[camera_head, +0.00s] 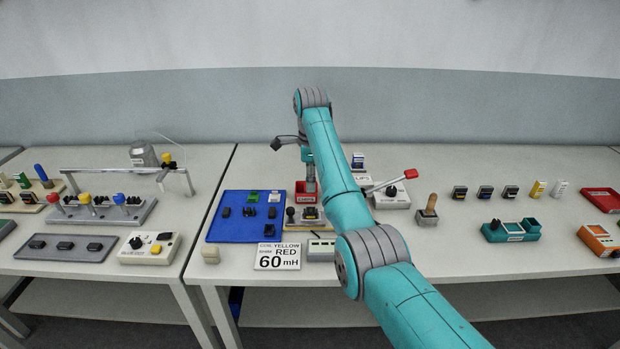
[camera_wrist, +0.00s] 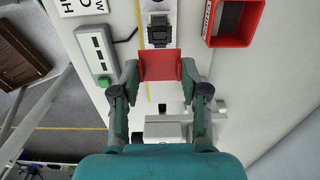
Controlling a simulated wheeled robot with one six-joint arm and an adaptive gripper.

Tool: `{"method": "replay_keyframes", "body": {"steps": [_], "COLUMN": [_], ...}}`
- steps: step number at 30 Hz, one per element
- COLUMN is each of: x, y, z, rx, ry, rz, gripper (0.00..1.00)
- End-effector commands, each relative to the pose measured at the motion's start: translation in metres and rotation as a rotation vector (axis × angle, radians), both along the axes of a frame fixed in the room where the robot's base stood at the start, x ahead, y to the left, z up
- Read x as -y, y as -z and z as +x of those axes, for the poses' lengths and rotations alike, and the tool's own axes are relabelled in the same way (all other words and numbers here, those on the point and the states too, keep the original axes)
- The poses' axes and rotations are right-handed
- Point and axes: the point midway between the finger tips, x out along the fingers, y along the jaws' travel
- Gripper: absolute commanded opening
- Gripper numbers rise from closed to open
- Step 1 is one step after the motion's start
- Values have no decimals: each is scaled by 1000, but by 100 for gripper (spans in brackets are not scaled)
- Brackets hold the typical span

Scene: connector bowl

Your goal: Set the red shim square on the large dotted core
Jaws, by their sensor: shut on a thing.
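The red shim (camera_wrist: 160,66) is a flat red piece between the two fingertips of my gripper (camera_wrist: 160,72) in the wrist view. My gripper is shut on it. A dark core (camera_wrist: 159,33) sits on a pale fixture just beyond the shim in that view; the shim appears above the surface, and I cannot tell if it touches anything. Dots on the core are too small to make out. In the head view the fixture (camera_head: 292,215) stands at the right side of the blue mat, and the shim cannot be made out there.
A red bin (camera_wrist: 214,40) stands right of the core in the wrist view. A meter (camera_wrist: 97,54) with a cable is at left. The blue mat (camera_head: 228,231) holds several small cores. A red-handled lever device (camera_head: 391,196) stands right.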

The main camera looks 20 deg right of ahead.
Motion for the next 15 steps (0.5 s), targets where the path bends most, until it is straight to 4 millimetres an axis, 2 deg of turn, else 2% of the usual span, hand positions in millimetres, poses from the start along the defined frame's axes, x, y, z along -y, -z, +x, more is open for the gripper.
{"method": "replay_keyframes", "body": {"steps": [15], "x": [-1], "y": [14], "z": [0], "rx": [-2], "ry": [0], "rz": [0], "gripper": [27]}}
